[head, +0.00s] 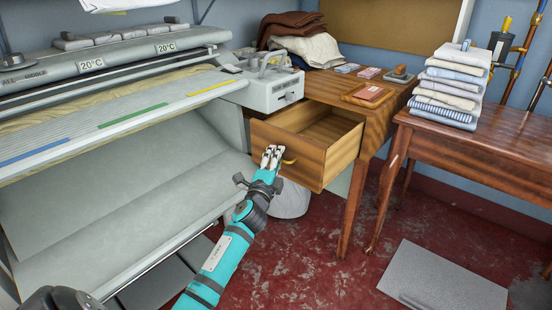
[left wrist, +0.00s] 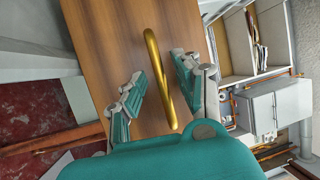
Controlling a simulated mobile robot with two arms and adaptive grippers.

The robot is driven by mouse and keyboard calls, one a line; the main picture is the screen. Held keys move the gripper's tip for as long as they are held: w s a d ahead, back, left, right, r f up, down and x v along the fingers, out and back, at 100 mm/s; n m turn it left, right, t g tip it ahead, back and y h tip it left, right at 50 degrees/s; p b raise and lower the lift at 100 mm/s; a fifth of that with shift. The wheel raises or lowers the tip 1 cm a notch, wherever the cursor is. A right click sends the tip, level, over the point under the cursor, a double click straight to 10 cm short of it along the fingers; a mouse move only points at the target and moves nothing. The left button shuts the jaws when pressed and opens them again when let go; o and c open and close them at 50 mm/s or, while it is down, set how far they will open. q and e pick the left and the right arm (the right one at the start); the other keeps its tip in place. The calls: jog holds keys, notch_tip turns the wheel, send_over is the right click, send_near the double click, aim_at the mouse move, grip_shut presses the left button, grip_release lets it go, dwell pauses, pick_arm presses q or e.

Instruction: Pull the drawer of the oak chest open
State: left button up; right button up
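The drawer (head: 318,152) of the oak chest (head: 362,142) stands pulled well out, and its empty-looking inside shows from above. Its brass handle (head: 289,161) is on the front face; in the left wrist view the handle (left wrist: 158,68) is a curved bar on the wooden front. My left gripper (head: 272,156) is at the drawer front beside the handle. In the left wrist view the fingers of the gripper (left wrist: 163,86) are apart, one on each side of the handle, with gaps showing. My right gripper is not in view.
The rotary ironer (head: 120,100) fills the left side. Folded cloths (head: 450,82) stand on a wooden table (head: 480,135) at the right. A wooden tray (head: 368,95) and folded fabrics (head: 308,48) lie on the chest top. A grey mat (head: 440,280) lies on the red floor.

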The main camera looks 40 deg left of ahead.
pick_arm(q)
jog(key=shift+s, duration=0.15)
jog(key=v, duration=1.2)
